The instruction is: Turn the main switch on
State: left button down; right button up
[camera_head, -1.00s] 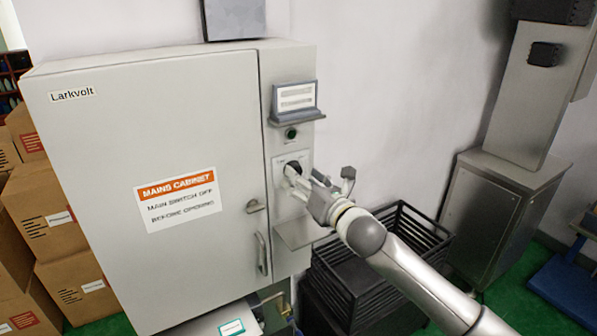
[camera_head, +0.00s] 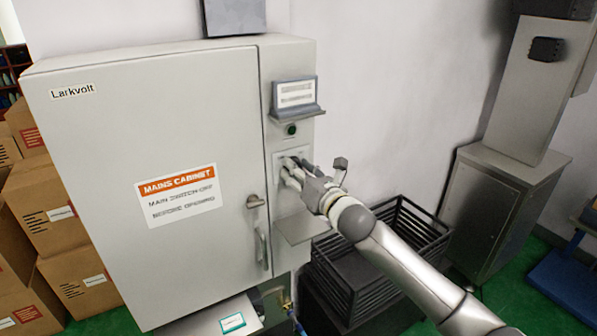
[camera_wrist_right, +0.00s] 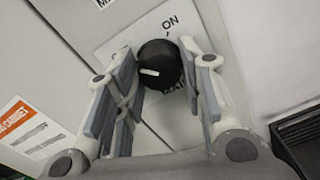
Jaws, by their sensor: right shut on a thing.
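The main switch is a round black knob (camera_wrist_right: 160,66) with a short white mark, on a pale plate (camera_wrist_right: 118,43) on the cabinet's right-hand strip. In the right wrist view the mark lies towards the knob's left side, and "ON" is printed above the knob, slightly right. My right gripper (camera_head: 291,171) is at this plate (camera_head: 280,159) in the head view, where its fingers mostly hide the knob. In the wrist view its fingers (camera_wrist_right: 160,75) are closed around the knob, one set on each side. My left gripper is not in view.
A small shelf (camera_head: 301,227) juts out below. Black crates (camera_head: 405,240) stand lower right.

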jog(key=shift+m, duration=0.3)
jog(key=shift+m+p, duration=1.15)
jog(key=shift+m, duration=7.45)
jog(key=shift+o, duration=0.2)
jog(key=shift+c, duration=0.2)
jog(key=o, duration=1)
jog(key=shift+o, duration=0.2)
